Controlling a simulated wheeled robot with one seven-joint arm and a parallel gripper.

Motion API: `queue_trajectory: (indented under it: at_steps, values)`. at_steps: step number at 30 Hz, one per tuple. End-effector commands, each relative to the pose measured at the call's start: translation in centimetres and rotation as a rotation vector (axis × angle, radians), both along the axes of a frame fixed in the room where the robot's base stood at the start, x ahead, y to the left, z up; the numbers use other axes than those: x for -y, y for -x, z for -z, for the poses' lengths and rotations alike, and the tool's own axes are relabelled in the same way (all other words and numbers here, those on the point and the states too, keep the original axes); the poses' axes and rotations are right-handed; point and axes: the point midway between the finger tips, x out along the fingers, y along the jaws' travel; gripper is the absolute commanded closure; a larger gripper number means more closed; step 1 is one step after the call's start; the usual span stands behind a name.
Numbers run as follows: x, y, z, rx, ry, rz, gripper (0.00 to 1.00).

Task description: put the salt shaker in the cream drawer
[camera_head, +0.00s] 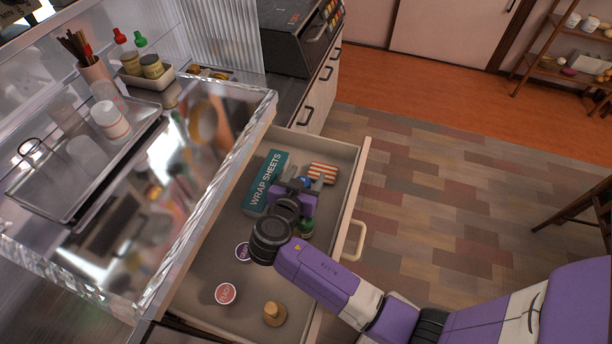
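The cream drawer (346,212) stands pulled open below the counter, its pale handle (355,240) facing the floor area. My gripper (313,183) is down inside or just above the drawer, beyond my wrist. My wrist hides much of it, and I cannot tell whether its fingers are open or shut. A small blue thing (305,182) shows by the fingers; whether it is held is unclear. I cannot identify the salt shaker for certain in this view.
The drawer holds a teal wrap sheets box (265,182), an orange-striped item (323,172), a red-lidded round item (225,293), a wooden knob-shaped item (274,313) and a green item (306,229). A dish tray (40,212) stands on the counter above. The drawer's near-left floor has room.

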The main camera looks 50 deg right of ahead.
Motion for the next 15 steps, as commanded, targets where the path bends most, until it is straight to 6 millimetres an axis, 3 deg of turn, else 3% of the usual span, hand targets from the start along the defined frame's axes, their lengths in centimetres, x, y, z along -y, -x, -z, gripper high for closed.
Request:
queue_trajectory:
  at_steps: [10,15]
  values:
    - [-0.2,0.1,-0.4,-0.004,-0.003,-0.001,0.41]
    - [-3.0,1.1,-1.5,-0.001,-0.002,-0.004,0.41]
